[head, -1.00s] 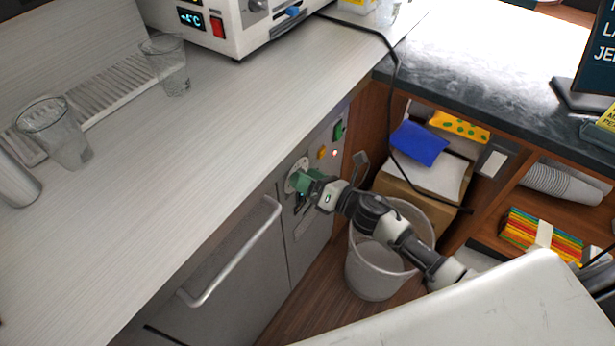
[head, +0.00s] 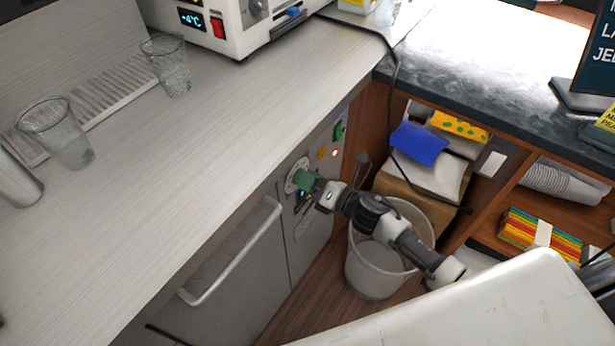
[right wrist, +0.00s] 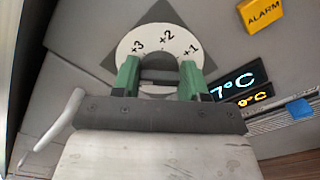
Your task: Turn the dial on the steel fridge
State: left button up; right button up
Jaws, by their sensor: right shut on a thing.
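The steel fridge (head: 240,285) is under the counter, with a bar handle on its door. Its round white dial (head: 291,178) is on the panel right of the door. In the right wrist view the dial plate (right wrist: 158,38) shows +3, +2 and +1 around a dark knob (right wrist: 158,60). My right gripper (head: 305,181) is at the dial; its green fingers (right wrist: 159,78) are shut on the knob, one on each side. The gripper hides the lower part of the dial. My left gripper is not in view.
A display reading 7°C (right wrist: 238,84), its left edge covered, and a yellow ALARM button (right wrist: 261,14) are beside the dial. A bin (head: 372,275) stands below my right arm. Glasses (head: 58,135) stand on the counter (head: 150,190). A black cable hangs nearby.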

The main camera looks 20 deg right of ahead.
jog(key=shift+f+m+p, duration=0.15)
jog(key=shift+m+p, duration=1.2)
jog(key=shift+m, duration=3.15)
jog(key=shift+f+m+p, duration=0.15)
jog(key=shift+m+p, duration=1.2)
jog(key=shift+m, duration=3.15)
jog(key=o, duration=0.9)
jog(key=b+v, duration=0.1)
jog(key=v, duration=1)
jog(key=shift+w+f, duration=0.1)
